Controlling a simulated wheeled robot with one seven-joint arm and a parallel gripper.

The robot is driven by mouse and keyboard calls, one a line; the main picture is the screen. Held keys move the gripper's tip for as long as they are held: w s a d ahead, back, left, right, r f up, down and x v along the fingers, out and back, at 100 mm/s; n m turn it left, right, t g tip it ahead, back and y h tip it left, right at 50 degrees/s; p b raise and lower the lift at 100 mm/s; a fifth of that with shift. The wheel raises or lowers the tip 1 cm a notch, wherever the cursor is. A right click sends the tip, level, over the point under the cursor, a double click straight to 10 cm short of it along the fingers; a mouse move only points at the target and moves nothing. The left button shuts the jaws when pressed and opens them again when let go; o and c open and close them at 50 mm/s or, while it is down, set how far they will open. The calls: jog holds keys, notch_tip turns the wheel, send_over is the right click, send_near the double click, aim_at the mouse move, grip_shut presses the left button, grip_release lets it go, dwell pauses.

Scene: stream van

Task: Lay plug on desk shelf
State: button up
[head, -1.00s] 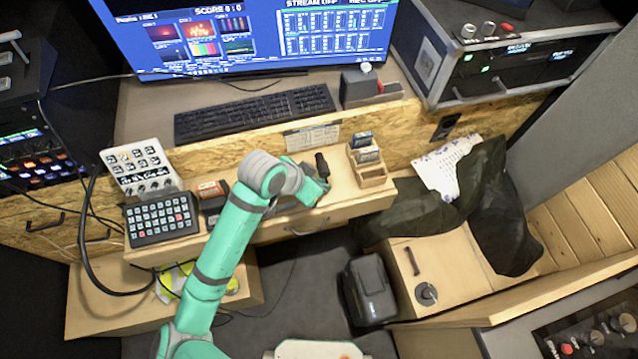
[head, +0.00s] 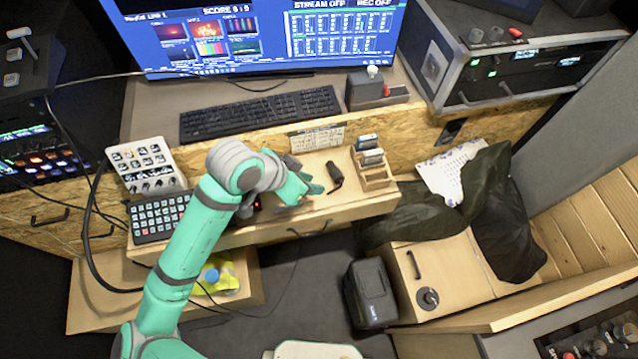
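A small black plug (head: 335,173) lies on the light wooden desk shelf (head: 357,206), left of the wooden card holder. A short dark tail shows at its lower end. My gripper (head: 316,187) is just left of the plug, low over the shelf, with a small gap between them. Nothing shows held in it. The fingers are small and partly hidden by the hand, so their opening is unclear.
The wooden holder (head: 378,183) with cards stands right of the plug. A button keypad (head: 160,215) and a white mixer (head: 146,165) are at the left. A keyboard (head: 260,113) lies on the upper desk behind. The shelf's right front is clear.

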jog(key=v, duration=0.3)
jog(key=shift+r, duration=0.1)
dwell(0.5)
